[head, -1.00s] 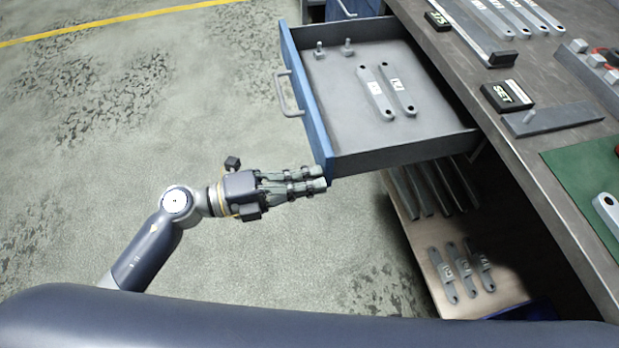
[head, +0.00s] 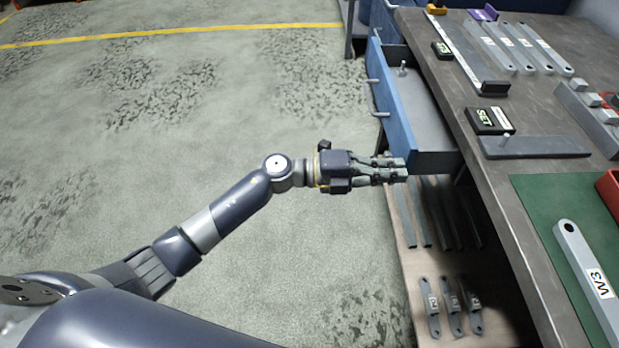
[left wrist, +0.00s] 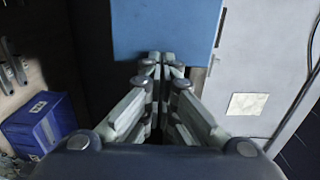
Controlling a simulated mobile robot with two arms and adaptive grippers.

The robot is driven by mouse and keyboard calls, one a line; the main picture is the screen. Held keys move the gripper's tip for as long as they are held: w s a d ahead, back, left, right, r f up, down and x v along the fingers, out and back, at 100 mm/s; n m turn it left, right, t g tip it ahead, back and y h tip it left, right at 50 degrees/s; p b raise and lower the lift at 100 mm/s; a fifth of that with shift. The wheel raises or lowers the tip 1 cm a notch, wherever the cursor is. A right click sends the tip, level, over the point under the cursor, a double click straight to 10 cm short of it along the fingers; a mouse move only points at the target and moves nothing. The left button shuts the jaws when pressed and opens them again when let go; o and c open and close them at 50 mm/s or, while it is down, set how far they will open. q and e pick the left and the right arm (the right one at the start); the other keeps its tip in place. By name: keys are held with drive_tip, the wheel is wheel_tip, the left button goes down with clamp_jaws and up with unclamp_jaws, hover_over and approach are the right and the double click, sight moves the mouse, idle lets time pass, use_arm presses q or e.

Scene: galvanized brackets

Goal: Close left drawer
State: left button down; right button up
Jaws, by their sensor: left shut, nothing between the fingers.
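The drawer with a blue front (head: 391,95) stands part way out of the workbench. Its grey inside shows a small upright peg (head: 402,68). Its handle (head: 376,99) is on the outer face, partly seen. My left gripper (head: 405,170) is shut and empty at the near lower end of the blue front. In the left wrist view the closed fingertips (left wrist: 161,62) point at the blue panel (left wrist: 165,28); whether they touch it I cannot tell. My right gripper is not in view.
The bench top (head: 530,95) holds several brackets, a black SET box (head: 489,121) and a green mat (head: 545,215). A lower shelf (head: 415,265) below the drawer holds bars and brackets. A blue bin (left wrist: 42,125) shows in the left wrist view. The floor at left is clear.

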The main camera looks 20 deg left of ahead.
use_arm(q)
drive_tip(key=x, duration=0.9)
drive_tip(key=shift+w+d, duration=0.1)
drive_tip(key=shift+d, duration=0.1)
drive_tip(key=shift+w+d, duration=0.1)
drive_tip(key=shift+d, duration=0.3)
drive_tip(key=shift+r, duration=0.1)
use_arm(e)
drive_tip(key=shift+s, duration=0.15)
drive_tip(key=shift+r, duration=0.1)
